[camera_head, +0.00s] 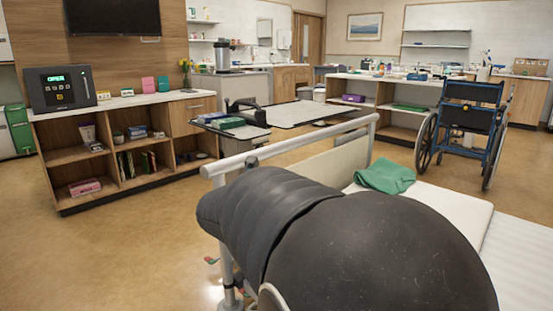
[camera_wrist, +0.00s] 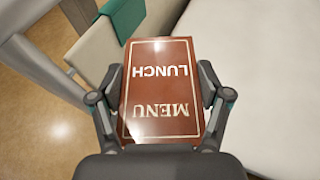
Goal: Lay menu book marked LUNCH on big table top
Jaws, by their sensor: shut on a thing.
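The menu book (camera_wrist: 160,95) is reddish brown with a pale border and the words MENU and LUNCH, upside down in the wrist view. My gripper (camera_wrist: 160,80) is shut on it, with one finger at each side edge. The book's cover faces the wrist camera. The gripper and the book are hidden in the head view behind my dark arm. A table with a wide pale top (camera_head: 303,113) stands beyond the bed rail in the head view. A smaller dark tray-like top (camera_head: 250,132) adjoins it at the left, holding a green item.
A bed (camera_head: 520,245) with a white rail (camera_head: 290,142) and a green cloth (camera_head: 385,176) lies close by. A blue wheelchair (camera_head: 470,120) stands at the right. A low shelf unit (camera_head: 125,110) stands at the left. Most of the wide pale top looks clear.

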